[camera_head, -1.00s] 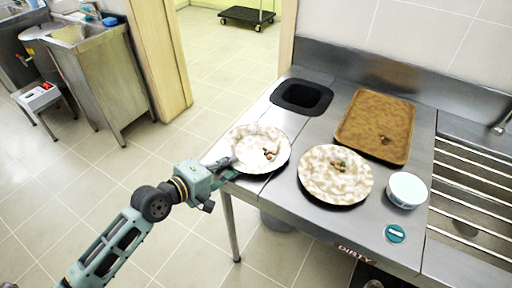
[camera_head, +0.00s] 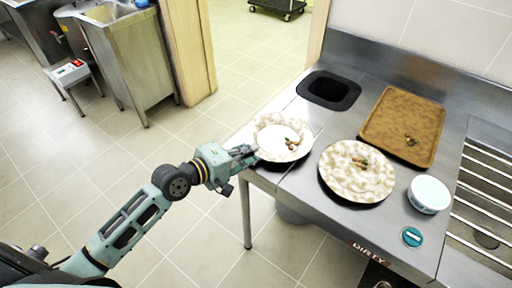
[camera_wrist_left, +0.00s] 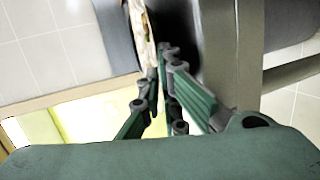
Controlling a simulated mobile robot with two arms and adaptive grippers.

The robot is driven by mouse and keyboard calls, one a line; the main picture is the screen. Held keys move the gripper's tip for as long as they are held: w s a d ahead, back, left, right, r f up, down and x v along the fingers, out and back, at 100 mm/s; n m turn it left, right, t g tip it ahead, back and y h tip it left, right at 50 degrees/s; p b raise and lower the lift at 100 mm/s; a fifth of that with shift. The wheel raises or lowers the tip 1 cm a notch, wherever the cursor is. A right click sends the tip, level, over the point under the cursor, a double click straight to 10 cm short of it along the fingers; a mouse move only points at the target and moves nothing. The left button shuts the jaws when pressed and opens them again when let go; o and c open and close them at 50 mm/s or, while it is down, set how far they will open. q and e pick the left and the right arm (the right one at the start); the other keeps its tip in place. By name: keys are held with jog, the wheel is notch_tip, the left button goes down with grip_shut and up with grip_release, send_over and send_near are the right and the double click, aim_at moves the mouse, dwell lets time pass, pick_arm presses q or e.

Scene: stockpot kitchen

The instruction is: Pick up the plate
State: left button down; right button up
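Two cream plates with brown mottling and food scraps lie at the steel counter's front. The left plate (camera_head: 270,126) is at the counter's left front corner; the right plate (camera_head: 340,181) lies beside it. My left gripper (camera_head: 250,153) is at the near left rim of the left plate. In the left wrist view the plate (camera_wrist_left: 147,42) shows edge-on, and the fingers of my left gripper (camera_wrist_left: 158,73) are close together on either side of its rim. The gripper looks shut on the rim. I cannot tell whether the plate is clear of the counter. My right gripper is not in view.
A brown tray (camera_head: 379,128) with scraps, a white bowl (camera_head: 430,194) and a black-rimmed opening (camera_head: 329,89) are on the counter (camera_head: 312,190). A ribbed steel drainer (camera_head: 483,215) is at right. Open tiled floor lies left of the counter.

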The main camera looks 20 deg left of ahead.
pick_arm(q)
jog(key=r, duration=0.4)
jog(key=shift+w+d+r, duration=0.1)
jog(key=shift+d+r, duration=0.15)
jog(key=shift+d, duration=0.1)
jog(key=w+d+r, duration=0.1)
jog(key=d+r, duration=0.5)
jog(key=d, duration=0.5)
jog(key=shift+w+p, duration=0.2)
jog(key=shift+p, duration=0.25)
jog(key=shift+w, duration=0.1)
